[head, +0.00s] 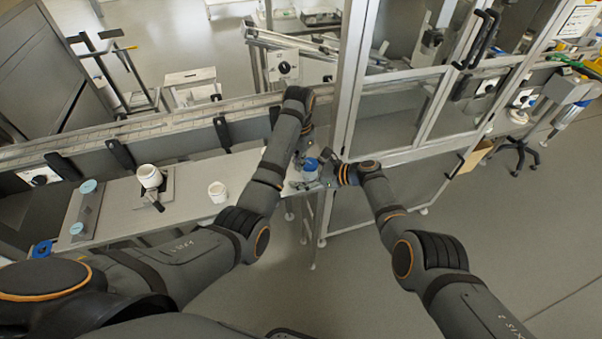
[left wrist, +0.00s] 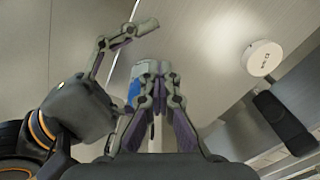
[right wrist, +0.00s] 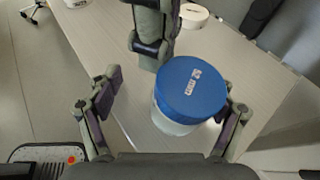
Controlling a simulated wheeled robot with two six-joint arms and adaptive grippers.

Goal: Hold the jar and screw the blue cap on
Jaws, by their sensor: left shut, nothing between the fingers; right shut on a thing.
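A white jar with a blue cap (head: 310,164) on top is at the right end of the table in the head view. The blue cap (right wrist: 191,88) sits level over the jar's pale body (right wrist: 172,124) in the right wrist view; whether its thread is engaged cannot be seen. My left gripper (left wrist: 160,72) is shut and empty, close beside the jar. In the left wrist view a blue patch of the cap (left wrist: 134,92) shows behind its fingers.
The table (head: 115,215) also carries a white container on a stand (head: 151,177), a small white jar (head: 217,191) and teal discs (head: 88,187). A framed glass enclosure (head: 345,90) stands just beyond my right gripper. Open floor (head: 500,230) lies to the right.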

